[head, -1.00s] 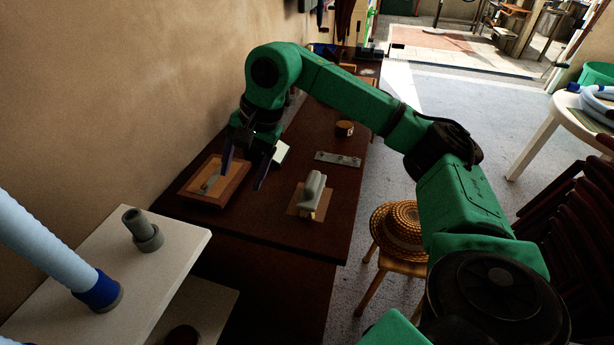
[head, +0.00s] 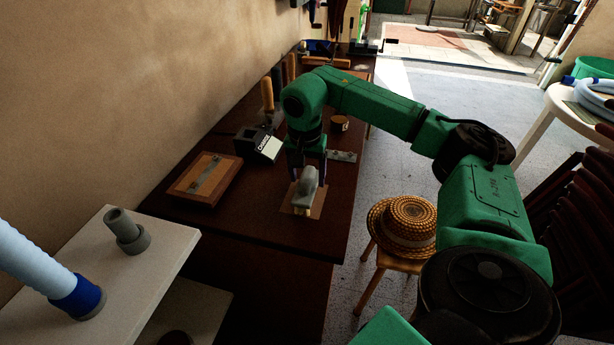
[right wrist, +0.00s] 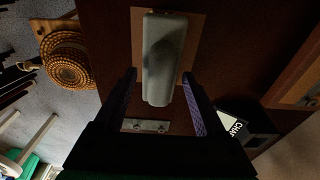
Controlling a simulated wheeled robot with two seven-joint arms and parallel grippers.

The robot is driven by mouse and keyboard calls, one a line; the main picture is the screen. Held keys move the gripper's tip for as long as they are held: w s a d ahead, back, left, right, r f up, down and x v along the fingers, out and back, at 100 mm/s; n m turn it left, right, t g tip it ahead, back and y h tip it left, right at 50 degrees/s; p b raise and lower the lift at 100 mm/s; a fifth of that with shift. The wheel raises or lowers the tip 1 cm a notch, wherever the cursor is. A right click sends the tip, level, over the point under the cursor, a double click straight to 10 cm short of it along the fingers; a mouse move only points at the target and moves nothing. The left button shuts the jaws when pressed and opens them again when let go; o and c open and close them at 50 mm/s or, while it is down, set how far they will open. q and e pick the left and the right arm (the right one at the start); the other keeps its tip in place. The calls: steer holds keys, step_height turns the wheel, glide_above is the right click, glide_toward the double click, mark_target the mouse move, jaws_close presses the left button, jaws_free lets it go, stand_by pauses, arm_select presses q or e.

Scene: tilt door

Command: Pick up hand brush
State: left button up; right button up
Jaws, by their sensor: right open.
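The hand brush, a pale grey oblong thing (head: 306,189), lies on a tan sheet (head: 290,208) near the front of the dark brown bench. My right gripper (head: 308,170) is open just behind and above it, pointing down. In the right wrist view the hand brush (right wrist: 163,50) shows between the open fingers of my right gripper (right wrist: 159,75), with a gap on both sides. The fingers do not appear to touch it. My left gripper is not in view.
A wooden board with a metal plate (head: 205,178) lies to the left. A dark box with a white label (head: 262,145) and a metal strip (head: 341,156) lie nearby. A straw hat (head: 408,220) sits on a stool at right. The bench's front is clear.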

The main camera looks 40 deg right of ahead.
steer(key=shift+f, duration=0.1)
jaws_close()
step_height(320, 180, up, 11)
step_height(320, 180, up, 9)
steer(key=p, duration=0.7)
glide_above(306, 174)
steer(key=shift+s, duration=0.15)
